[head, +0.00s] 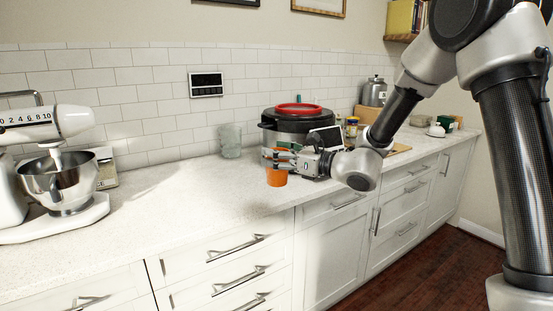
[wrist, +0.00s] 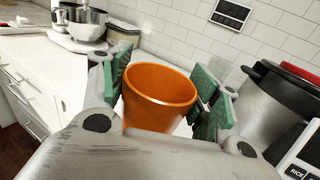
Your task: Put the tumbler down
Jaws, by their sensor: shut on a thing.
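The tumbler is an orange cup, held upright in the head view (head: 277,178) near the counter's front edge. In the wrist view the orange tumbler (wrist: 158,98) sits between the green finger pads, with its open mouth facing up and empty inside. My gripper (head: 279,158) is shut on it from the right side; it also shows in the wrist view (wrist: 160,95). The tumbler's base appears close to the counter (head: 190,200); I cannot tell whether it touches.
A rice cooker (head: 290,127) with a red ring on top stands right behind my gripper. A clear glass (head: 231,141) stands at the wall. A stand mixer (head: 60,170) is at the left. The counter between the mixer and the tumbler is clear.

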